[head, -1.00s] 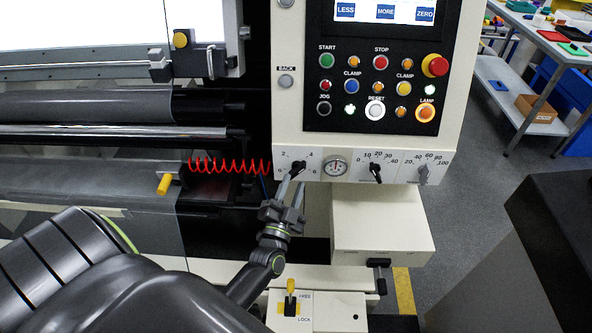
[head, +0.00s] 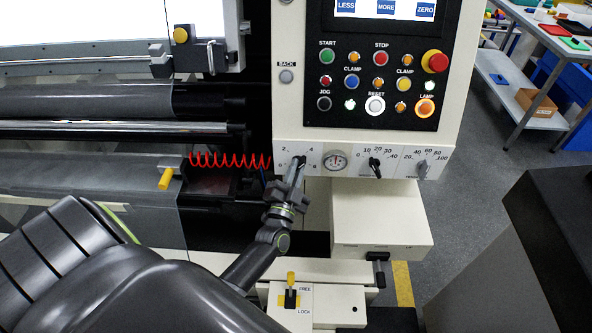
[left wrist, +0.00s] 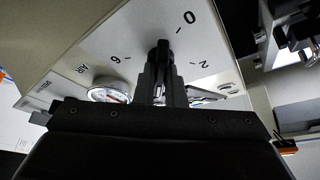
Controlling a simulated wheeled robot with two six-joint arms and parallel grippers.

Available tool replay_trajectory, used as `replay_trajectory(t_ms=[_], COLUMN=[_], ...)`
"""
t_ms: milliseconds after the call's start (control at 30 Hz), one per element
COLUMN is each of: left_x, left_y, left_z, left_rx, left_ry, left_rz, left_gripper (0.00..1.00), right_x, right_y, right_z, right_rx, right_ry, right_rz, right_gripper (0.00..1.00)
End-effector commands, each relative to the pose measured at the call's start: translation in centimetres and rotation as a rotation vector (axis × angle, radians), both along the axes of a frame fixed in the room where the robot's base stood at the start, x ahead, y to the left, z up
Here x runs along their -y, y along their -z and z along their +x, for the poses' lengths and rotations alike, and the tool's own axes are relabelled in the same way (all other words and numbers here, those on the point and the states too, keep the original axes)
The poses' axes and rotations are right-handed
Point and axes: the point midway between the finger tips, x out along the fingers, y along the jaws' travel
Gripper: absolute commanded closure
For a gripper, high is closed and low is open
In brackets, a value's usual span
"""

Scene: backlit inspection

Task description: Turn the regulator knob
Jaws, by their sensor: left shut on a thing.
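The regulator knob (left wrist: 162,52) is black and sits on the pale dial plate numbered 0 to 6, at the left end of the strip below the button panel. My left gripper (head: 297,168) reaches up to it from below, and its fingers hide most of the knob in the head view. In the left wrist view my left gripper (left wrist: 160,82) is shut on the knob, with the knob's end showing beyond the fingertips. A round gauge (head: 335,162) is just right of the knob; it also shows in the left wrist view (left wrist: 108,95). My right gripper is not seen.
Two more knobs, a black one (head: 375,167) and a grey one (head: 422,169), sit farther right on the strip. A red coiled hose (head: 230,160) hangs to the left.

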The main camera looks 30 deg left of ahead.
Motion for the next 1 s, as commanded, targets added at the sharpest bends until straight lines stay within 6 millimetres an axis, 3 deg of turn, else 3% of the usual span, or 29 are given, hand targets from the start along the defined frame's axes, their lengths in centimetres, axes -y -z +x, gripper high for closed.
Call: replay_trajectory(t_ms=[467,1000], left_x=[0.1,0.3], left_y=[0.2,0.2], left_z=[0.0,0.1], left_rx=[0.076,0.335], left_ry=[0.000,-0.001], left_rz=[-0.126,-0.551], left_gripper=[1.00,1.00], right_x=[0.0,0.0], right_y=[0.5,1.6], right_z=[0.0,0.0], right_rx=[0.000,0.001], right_ry=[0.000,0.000], right_rz=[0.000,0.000], right_gripper=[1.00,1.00])
